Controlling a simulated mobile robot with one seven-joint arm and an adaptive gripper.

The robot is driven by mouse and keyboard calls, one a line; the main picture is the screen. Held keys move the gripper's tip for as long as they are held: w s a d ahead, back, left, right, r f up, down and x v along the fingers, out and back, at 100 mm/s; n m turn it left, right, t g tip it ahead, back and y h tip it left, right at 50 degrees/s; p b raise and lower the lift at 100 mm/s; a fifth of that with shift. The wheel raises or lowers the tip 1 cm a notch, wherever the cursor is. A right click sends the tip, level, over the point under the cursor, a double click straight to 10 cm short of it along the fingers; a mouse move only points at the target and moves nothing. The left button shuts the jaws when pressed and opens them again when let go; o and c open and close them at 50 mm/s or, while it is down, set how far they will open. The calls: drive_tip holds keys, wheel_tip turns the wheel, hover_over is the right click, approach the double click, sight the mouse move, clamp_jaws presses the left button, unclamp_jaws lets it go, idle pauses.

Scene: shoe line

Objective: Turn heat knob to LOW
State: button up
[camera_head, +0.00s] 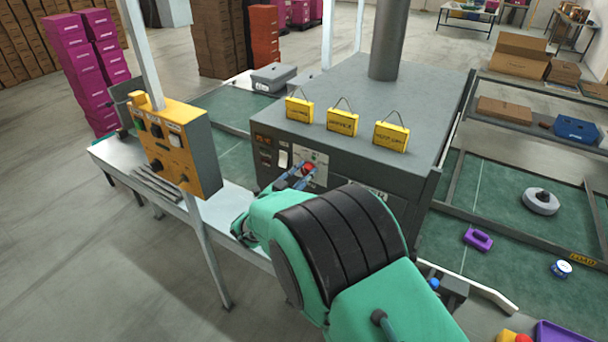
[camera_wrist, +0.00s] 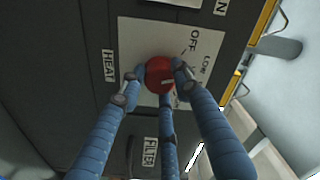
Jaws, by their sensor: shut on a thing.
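The red heat knob (camera_wrist: 158,73) sits on a white plate (camera_wrist: 136,40) on the dark front of the oven-like machine. The plate bears the words OFF and LOW, with a HEAT label at its left edge in the wrist view. My gripper (camera_wrist: 155,79) has blue fingers closed around the knob, touching its sides. A short white mark shows on the knob, partly beside a finger; I cannot tell exactly which word it points to. In the head view the knob (camera_head: 308,168) shows red beyond my gripper (camera_head: 299,177), and my arm hides the lower front of the machine.
A yellow control box (camera_head: 175,145) on a post stands left of the machine. Yellow tags (camera_head: 342,122) hang along its top front edge. A FILTER label (camera_wrist: 150,152) is below the knob in the wrist view. A green conveyor (camera_head: 520,270) lies at right.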

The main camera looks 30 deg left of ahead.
drive_tip(key=o, duration=1.1)
drive_tip(key=shift+o, duration=0.2)
drive_tip(key=shift+s, duration=0.1)
drive_tip(key=s, duration=1.1)
drive_tip(key=shift+s, duration=0.4)
